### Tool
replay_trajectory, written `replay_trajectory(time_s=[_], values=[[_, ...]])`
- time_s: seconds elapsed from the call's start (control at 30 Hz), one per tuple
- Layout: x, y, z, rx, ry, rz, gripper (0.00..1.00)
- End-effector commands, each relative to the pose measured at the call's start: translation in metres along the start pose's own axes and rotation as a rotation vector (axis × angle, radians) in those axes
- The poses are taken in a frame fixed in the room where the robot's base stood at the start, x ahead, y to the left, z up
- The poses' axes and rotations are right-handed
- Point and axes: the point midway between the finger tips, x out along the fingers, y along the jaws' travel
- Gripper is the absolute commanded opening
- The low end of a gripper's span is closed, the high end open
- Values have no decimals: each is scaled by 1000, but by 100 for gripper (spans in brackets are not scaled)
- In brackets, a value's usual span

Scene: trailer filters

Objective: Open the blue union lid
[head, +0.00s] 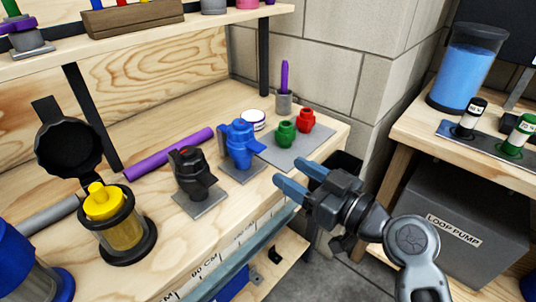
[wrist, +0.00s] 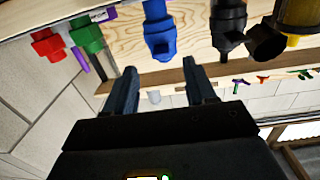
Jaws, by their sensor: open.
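The blue union (head: 240,150) stands upright on a grey base plate on the wooden bench, with its blue lid (head: 238,128) on top. My gripper (head: 288,173) is open and empty, to the right of the union and in front of the bench edge, apart from it. In the wrist view the picture is upside down. There the blue union (wrist: 158,32) hangs from the top edge, roughly in line with the gap between my two fingers (wrist: 160,75). Nothing is between the fingers.
A black union (head: 190,172) stands left of the blue one. A green fitting (head: 286,133) and a red fitting (head: 306,120) sit on a grey plate to its right. A yellow filter (head: 122,230) with an open black lid is further left. A shelf (head: 150,30) overhangs the back.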

Motion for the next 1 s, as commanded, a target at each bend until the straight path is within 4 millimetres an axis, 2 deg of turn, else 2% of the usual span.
replay_trajectory(time_s=[0.27, 0.63, 0.8, 1.0], values=[[22, 1, -10, -21, 14, -35, 55], [74, -1, -9, -20, 13, -32, 55], [84, -1, -9, -20, 13, -30, 55], [85, -1, -9, -20, 13, -30, 55]])
